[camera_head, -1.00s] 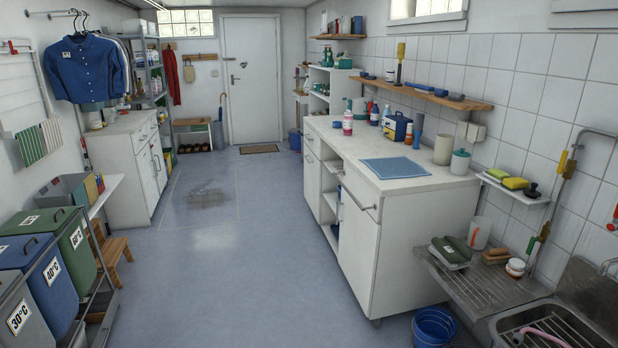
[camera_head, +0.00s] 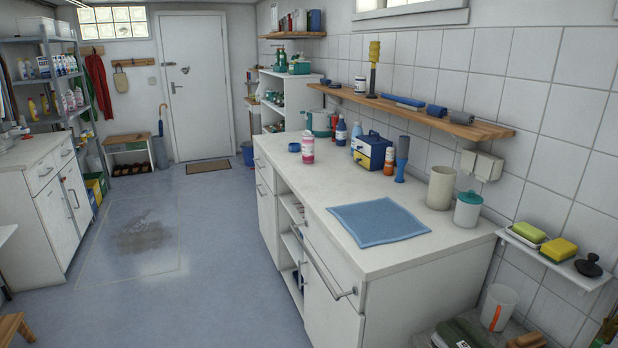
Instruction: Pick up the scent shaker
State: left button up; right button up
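No label names the scent shaker. A pink bottle with a pale cap (camera_head: 308,149) stands upright on the white counter (camera_head: 290,172) and may be it, but I cannot be sure. A small dark blue cup or lid (camera_head: 294,147) is beside it on the left. Behind to the right are a blue bottle (camera_head: 341,131), a blue and yellow box (camera_head: 371,151), a small orange-red bottle (camera_head: 388,162) and a dark blue flared object (camera_head: 402,158). Neither of my grippers is in view.
A blue cloth (camera_head: 379,223) lies on the counter's near part. A beige cup (camera_head: 440,187) and a teal-lidded jar (camera_head: 468,209) stand at its right edge. A wooden shelf (camera_head: 415,113) hangs above. The floor (camera_head: 215,270) left of the counter is clear.

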aim_at(308, 142)
jog(key=i+l+u, duration=0.1)
jog(key=i+l, duration=0.25)
jog(key=i, duration=0.25)
jog(key=i+l+u, duration=0.15)
jog(key=i+l, duration=0.25)
jog(key=i, duration=0.2)
